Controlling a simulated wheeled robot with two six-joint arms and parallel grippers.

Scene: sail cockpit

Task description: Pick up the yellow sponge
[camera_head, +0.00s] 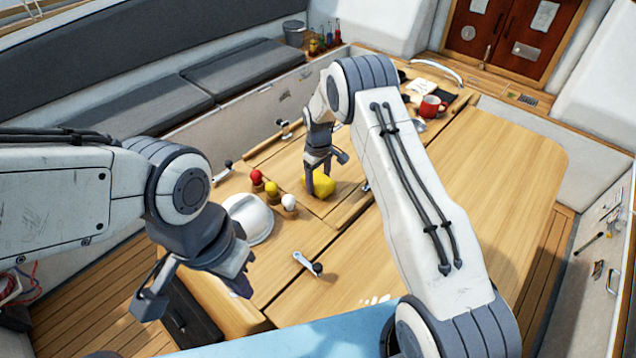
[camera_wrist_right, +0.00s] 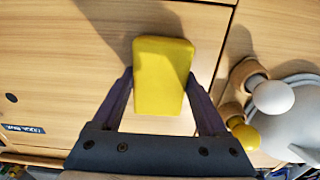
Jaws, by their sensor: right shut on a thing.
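The yellow sponge (camera_head: 318,184) is on the wooden table in the head view, partly hidden behind my right gripper (camera_head: 322,172). In the right wrist view the sponge (camera_wrist_right: 163,72) stands between the two fingers of my right gripper (camera_wrist_right: 163,92). That gripper is shut on the sponge, one finger on each side. I cannot tell whether the sponge still touches the table. My left gripper (camera_head: 195,292) hangs open and empty at the lower left, in front of the table edge.
Red (camera_head: 256,177), yellow (camera_head: 271,188) and white (camera_head: 289,202) knobbed pieces stand left of the sponge, next to a silver lid-like object (camera_head: 250,215). A white-handled tool (camera_head: 305,263) lies nearer. A red mug (camera_head: 431,107) stands farther back. The table's right side is clear.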

